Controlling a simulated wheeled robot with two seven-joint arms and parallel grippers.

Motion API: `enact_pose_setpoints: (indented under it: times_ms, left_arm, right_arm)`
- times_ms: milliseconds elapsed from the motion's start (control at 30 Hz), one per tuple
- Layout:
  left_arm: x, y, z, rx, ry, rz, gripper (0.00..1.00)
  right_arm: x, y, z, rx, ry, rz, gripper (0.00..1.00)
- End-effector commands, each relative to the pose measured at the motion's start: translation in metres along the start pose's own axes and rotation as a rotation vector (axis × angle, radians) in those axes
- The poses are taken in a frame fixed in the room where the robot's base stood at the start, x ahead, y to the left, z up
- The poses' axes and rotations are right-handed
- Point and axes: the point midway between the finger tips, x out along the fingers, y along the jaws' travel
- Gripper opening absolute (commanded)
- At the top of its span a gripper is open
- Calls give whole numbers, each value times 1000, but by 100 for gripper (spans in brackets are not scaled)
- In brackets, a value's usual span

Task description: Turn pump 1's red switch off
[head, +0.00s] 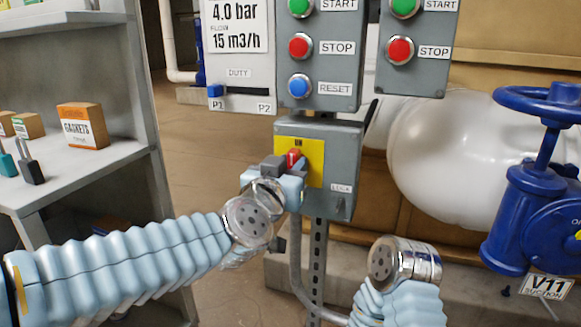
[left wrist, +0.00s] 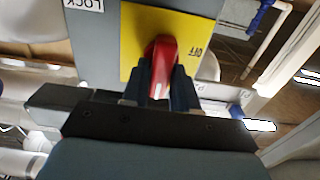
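The red switch (head: 293,158) is a handle on a yellow plate (head: 314,151) on a grey box below the button panel. In the left wrist view the red handle (left wrist: 160,62) stands out from the yellow plate (left wrist: 135,22), with the word OFF to its right. My left gripper (head: 290,170) is at the switch. In the left wrist view its two dark fingertips (left wrist: 160,88) lie on either side of the handle, close against it, and appear shut on it. My right arm shows at the bottom right of the head view; its gripper does not show.
Above is a grey panel with green START, red STOP and blue RESET buttons (head: 299,86); a second panel (head: 418,60) is beside it. A P1/P2 duty slider (head: 217,92) is left. A blue valve (head: 535,200) stands right. A shelf with a gaskets box (head: 82,126) is left.

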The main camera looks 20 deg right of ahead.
Motion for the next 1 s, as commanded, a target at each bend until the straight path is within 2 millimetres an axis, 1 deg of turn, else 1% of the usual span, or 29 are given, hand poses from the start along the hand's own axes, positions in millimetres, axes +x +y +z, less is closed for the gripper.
enact_pose_setpoints:
  times_ms: [33,167,567,767,1000]
  left_arm:
    - [0,0,0,0,0,0,20]
    - [0,0,0,0,0,0,0]
    - [0,0,0,-38,1,0,0]
    - [0,-2,1,-146,1,-1,0]
    - [0,-4,1,-354,2,-1,0]
  right_arm:
    - [0,0,0,0,0,0,43]
    - [0,0,0,0,0,0,43]
    - [1,0,0,0,0,0,43]
    - [3,2,0,1,1,1,43]
    - [7,5,-1,3,4,3,43]
